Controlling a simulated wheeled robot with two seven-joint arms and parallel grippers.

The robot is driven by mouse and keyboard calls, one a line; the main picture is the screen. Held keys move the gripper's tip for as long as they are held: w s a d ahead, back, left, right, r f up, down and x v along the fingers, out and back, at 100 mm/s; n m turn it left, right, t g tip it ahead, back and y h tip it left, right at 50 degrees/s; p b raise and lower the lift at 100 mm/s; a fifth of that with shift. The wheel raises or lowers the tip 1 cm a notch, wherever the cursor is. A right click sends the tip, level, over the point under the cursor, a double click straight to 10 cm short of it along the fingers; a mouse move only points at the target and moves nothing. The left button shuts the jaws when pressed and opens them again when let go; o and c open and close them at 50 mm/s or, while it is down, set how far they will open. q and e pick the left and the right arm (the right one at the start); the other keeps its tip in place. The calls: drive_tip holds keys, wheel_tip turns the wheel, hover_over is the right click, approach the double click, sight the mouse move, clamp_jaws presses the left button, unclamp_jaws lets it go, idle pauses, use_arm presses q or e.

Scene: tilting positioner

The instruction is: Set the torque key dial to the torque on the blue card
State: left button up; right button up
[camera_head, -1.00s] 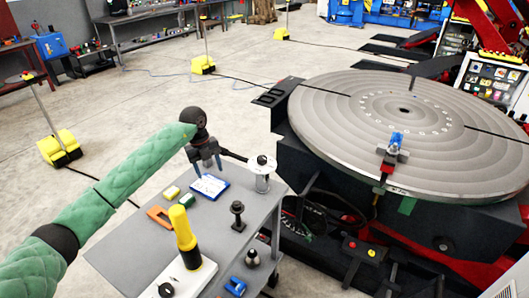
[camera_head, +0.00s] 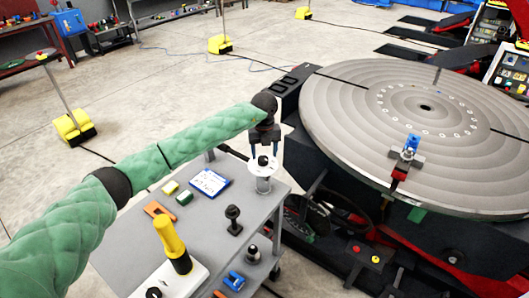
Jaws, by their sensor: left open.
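My right gripper is not in view.
The large round positioner plate (camera_head: 350,120) stands close on the right.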

sight(263, 161)
use_arm(q)
drive_tip(key=shift+a+f, duration=0.1)
drive_tip(key=shift+f, duration=0.35)
drive_tip(key=shift+s+a+f+p, duration=0.2)
drive_tip(key=shift+a+f+p, duration=0.05)
drive_tip(key=shift+f+p, duration=0.25)
drive_tip(key=shift+f, duration=0.15)
drive_tip(key=shift+w+d+f, duration=0.1)
drive_tip(key=shift+d+f, duration=0.05)
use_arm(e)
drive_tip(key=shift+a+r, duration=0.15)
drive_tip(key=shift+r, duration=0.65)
